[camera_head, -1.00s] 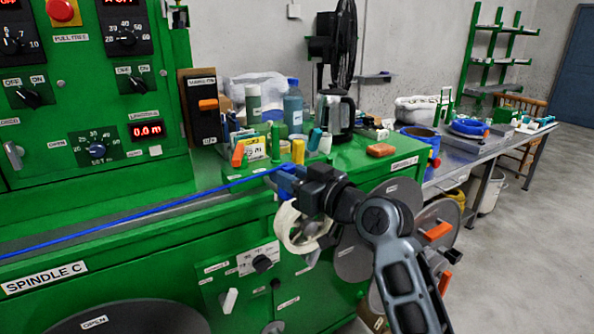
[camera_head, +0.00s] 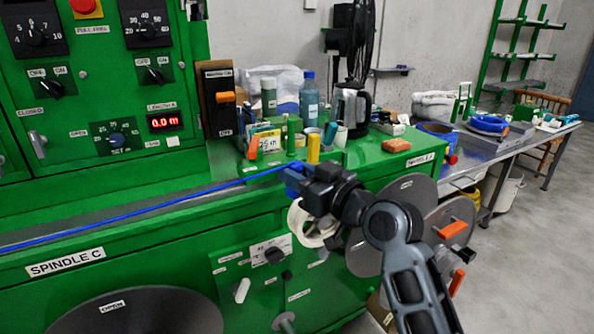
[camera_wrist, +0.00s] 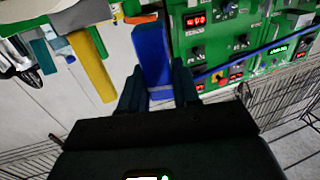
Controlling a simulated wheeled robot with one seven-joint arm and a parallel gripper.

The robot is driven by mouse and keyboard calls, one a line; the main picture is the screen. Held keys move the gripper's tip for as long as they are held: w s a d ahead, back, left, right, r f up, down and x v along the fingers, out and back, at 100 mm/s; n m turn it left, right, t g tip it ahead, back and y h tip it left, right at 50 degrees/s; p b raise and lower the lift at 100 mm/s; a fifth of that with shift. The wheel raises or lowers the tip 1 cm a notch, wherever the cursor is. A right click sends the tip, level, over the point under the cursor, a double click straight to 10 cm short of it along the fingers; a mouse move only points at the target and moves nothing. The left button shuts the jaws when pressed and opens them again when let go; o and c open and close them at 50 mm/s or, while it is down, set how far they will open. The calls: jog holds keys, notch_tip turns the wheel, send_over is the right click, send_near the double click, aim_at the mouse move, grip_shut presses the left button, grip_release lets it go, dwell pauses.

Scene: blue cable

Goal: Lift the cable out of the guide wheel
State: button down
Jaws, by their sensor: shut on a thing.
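The thin blue cable (camera_head: 150,208) runs from the left edge along the green machine's top to a green post (camera_head: 291,140) and my gripper (camera_head: 295,180). It also shows in the wrist view (camera_wrist: 245,62), passing right from beside my fingers. My gripper is shut on a blue block (camera_wrist: 152,50), which stands up between the fingers (camera_wrist: 158,88). I cannot tell whether the block joins the cable. A cream ring-shaped wheel (camera_head: 299,222), perhaps the guide wheel, shows just below my gripper, partly hidden by it. Whether the cable touches it is hidden.
A yellow post (camera_head: 313,149) stands close behind my gripper. A kettle (camera_head: 352,107), bottles (camera_head: 309,95) and an orange-brown block (camera_head: 396,145) stand on the green worktop (camera_head: 375,165). Grey discs (camera_head: 415,200) are at right. Open floor (camera_head: 535,240) lies farther right.

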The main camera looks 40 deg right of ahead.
jog(key=shift+s+a+f, duration=0.2)
jog(key=shift+s+a, duration=0.8)
jog(key=shift+s+a+f, duration=0.2)
jog(key=shift+s+a, duration=0.75)
jog(key=shift+s, duration=0.05)
